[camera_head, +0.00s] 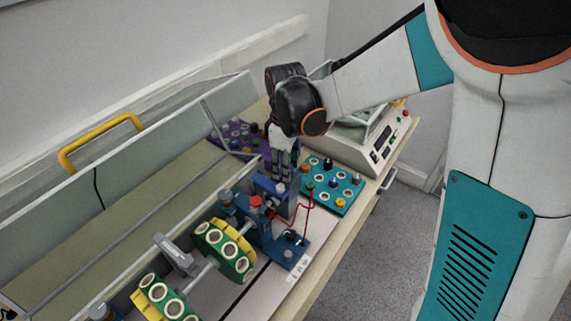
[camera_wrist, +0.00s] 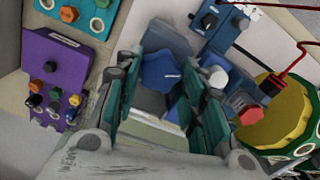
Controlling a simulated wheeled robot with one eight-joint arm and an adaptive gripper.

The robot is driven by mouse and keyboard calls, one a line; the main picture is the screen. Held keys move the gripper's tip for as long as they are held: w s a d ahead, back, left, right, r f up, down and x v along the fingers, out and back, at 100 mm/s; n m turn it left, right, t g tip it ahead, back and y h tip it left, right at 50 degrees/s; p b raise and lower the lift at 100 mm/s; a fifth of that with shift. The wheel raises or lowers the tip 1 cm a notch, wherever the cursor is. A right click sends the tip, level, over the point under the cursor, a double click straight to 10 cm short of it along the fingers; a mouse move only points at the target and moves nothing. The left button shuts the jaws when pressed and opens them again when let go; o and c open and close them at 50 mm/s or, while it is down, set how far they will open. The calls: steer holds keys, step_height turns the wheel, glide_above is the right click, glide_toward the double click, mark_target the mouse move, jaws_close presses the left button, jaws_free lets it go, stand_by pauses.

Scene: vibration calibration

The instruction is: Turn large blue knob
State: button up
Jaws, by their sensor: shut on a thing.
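The large blue knob (camera_wrist: 160,72) is between my gripper's fingers in the wrist view, with its lobed top facing the camera. My gripper (camera_wrist: 165,88) is shut on it, one green-padded finger on each side. In the head view my gripper (camera_head: 283,172) points down at the far end of the blue rig (camera_head: 287,256); its fingers hide the knob there. The rig also shows in the wrist view, with a red hex knob (camera_wrist: 245,107) and a white round knob (camera_wrist: 217,77) right of the fingers.
A green and yellow wheel (camera_head: 226,248) stands on the rig's left. A teal panel (camera_head: 321,194) with red wires nearby lies right of my gripper, a purple panel (camera_head: 226,139) behind it. A white instrument (camera_head: 363,152) stands behind the teal panel. A clear guard (camera_head: 235,99) is at left.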

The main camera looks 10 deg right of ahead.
steer(key=o, duration=1)
steer(key=shift+o, duration=0.2)
step_height(320, 180, up, 12)
stand_by(0.5)
